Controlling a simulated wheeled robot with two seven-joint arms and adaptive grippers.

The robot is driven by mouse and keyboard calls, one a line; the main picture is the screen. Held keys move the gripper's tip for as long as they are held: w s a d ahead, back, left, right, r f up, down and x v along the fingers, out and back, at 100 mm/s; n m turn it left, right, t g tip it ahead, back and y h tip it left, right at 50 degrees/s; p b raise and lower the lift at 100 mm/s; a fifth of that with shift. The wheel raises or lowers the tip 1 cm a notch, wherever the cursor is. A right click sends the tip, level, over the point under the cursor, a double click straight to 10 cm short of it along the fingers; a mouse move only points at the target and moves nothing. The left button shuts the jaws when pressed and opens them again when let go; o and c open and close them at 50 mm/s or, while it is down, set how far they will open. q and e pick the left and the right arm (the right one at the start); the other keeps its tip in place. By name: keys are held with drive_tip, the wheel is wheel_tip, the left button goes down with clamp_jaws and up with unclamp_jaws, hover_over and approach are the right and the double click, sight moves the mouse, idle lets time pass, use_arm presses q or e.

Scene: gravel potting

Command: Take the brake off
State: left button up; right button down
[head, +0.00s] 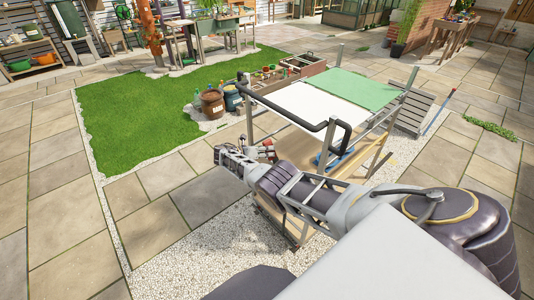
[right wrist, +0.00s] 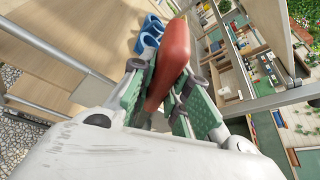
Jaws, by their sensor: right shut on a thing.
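The cart (head: 296,143) has a metal frame, a black push handle (head: 333,126) and a wooden lower shelf. My right gripper (head: 232,158) is low beside the cart's near left side in the head view. In the right wrist view its green-padded fingers (right wrist: 160,97) are shut on a red lever-like piece (right wrist: 173,56), which looks like the brake lever. The piece points up and away between the fingers. Its far end and mounting are hard to make out. The wheels are mostly hidden by my arm. My left gripper does not show.
A blue thing (right wrist: 149,33) lies on the wooden shelf (right wrist: 82,35). The cart top carries a white panel (head: 303,103) and a green panel (head: 357,88). Barrels (head: 212,103) stand behind the cart. Open paving (head: 55,190) lies to the left, with gravel (head: 205,255) underfoot.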

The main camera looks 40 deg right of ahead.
drive_tip(key=shift+w, duration=0.1)
drive_tip(key=c, duration=1.7)
unclamp_jaws()
drive_tip(key=o, duration=0.3)
drive_tip(key=shift+w+f, duration=0.1)
drive_tip(key=shift+w, duration=0.1)
drive_tip(key=shift+o, duration=0.2)
drive_tip(key=shift+s+a, duration=0.1)
drive_tip(key=shift+s, duration=0.05)
drive_tip(key=v, duration=1.2)
